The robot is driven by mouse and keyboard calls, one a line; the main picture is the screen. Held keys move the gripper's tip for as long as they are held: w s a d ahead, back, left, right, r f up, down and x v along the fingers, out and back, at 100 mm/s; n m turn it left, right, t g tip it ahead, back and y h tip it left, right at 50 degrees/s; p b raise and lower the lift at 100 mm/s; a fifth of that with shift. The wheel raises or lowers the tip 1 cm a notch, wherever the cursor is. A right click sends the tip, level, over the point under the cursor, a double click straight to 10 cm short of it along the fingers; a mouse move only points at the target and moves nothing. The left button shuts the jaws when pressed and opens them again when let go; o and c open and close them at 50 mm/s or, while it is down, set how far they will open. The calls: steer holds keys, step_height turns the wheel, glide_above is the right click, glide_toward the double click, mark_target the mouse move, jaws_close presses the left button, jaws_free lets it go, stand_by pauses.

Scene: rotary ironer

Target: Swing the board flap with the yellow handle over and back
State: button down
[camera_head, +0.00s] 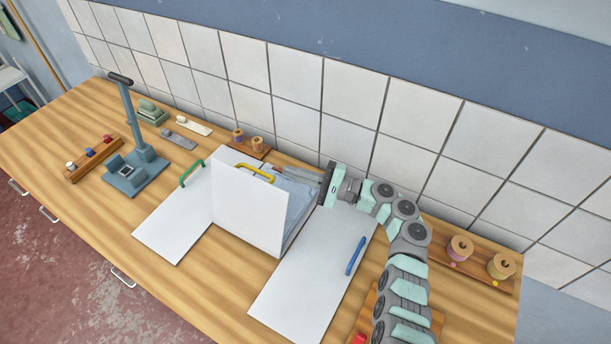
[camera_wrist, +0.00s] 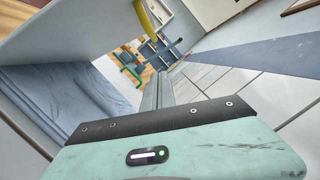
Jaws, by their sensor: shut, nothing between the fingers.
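The white board flap (camera_head: 248,218) stands up steeply from the middle of the board, leaning slightly. Its yellow handle (camera_head: 257,173) is at its top edge; flap (camera_wrist: 95,28) and handle (camera_wrist: 147,20) also show at upper left in the wrist view. A folded blue-grey cloth (camera_head: 300,198) lies behind the flap, and shows in the wrist view (camera_wrist: 70,95). My gripper (camera_head: 284,170) is shut and empty, with its fingers pointing left behind the flap's upper right, apart from the handle. The fingers (camera_wrist: 160,82) show together in the wrist view.
A white flap with a green handle (camera_head: 192,173) lies flat at left; one with a blue handle (camera_head: 356,256) lies flat at right. A blue-grey stand (camera_head: 137,170) is farther left. Thread spools (camera_head: 459,248) stand at right. The tiled wall (camera_head: 300,95) is close behind.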

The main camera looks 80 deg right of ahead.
steer(key=w+a+r+p, duration=0.2)
steer(key=w+a+p, duration=0.1)
steer(key=w+p, duration=0.1)
steer(key=shift+w+r, duration=0.2)
steer(key=shift+w, duration=0.4)
steer(key=shift+a, duration=0.15)
